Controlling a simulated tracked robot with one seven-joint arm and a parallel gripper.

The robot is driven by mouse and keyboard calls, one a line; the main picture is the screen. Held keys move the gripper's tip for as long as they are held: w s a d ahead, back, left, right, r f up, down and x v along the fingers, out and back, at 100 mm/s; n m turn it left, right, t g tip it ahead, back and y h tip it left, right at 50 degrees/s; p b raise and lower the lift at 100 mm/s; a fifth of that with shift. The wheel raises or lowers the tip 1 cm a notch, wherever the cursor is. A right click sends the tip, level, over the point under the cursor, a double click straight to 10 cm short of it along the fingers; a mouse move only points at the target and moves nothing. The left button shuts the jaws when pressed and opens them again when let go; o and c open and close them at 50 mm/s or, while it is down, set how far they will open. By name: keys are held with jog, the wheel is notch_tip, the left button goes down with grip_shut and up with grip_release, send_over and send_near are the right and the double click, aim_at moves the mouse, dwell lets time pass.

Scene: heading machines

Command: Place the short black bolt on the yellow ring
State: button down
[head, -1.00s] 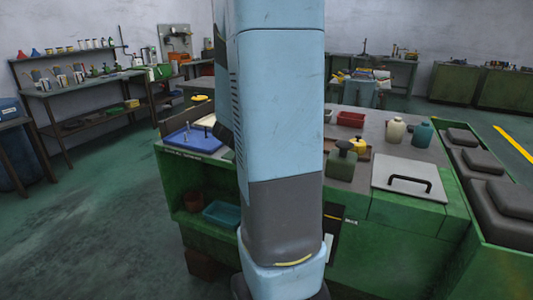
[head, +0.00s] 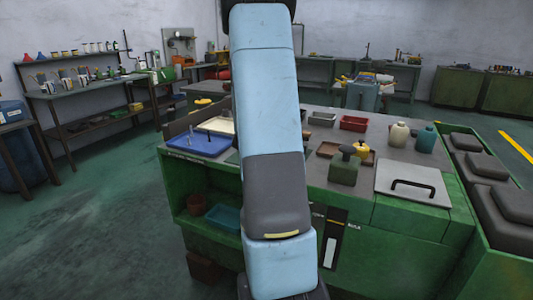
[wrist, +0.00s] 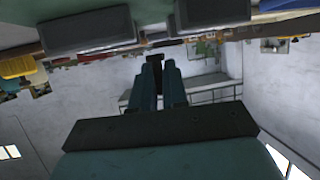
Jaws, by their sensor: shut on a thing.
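My gripper (wrist: 162,70) shows in the wrist view, its two blue-grey fingers close together. It is shut on a small dark piece with a wider end, which looks like the short black bolt (wrist: 156,58). The wrist view is tilted and upside down, with bench tops along its upper edge and the grey wall behind the fingertips. In the head view my arm hides the gripper and the bolt. I cannot make out the yellow ring for certain in either view.
A blue tray (head: 185,144) with small upright pieces sits on the green bench's left end, beside a cream tray (head: 222,123). To the right are a red tray (head: 354,123), a green block with a knob (head: 343,171), bottles (head: 399,134) and a plate with a handle (head: 411,190).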

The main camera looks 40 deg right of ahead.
jog(key=shift+w+d+f, duration=0.35)
jog(key=shift+d+f, duration=0.05)
jog(key=shift+f, duration=0.25)
jog(key=shift+w+d+f, duration=0.3)
jog(key=shift+d+f, duration=0.1)
jog(key=shift+f, duration=1.8)
jog(key=shift+f, duration=0.15)
jog(key=c, duration=1.4)
grip_release()
jog(key=shift+d, duration=0.1)
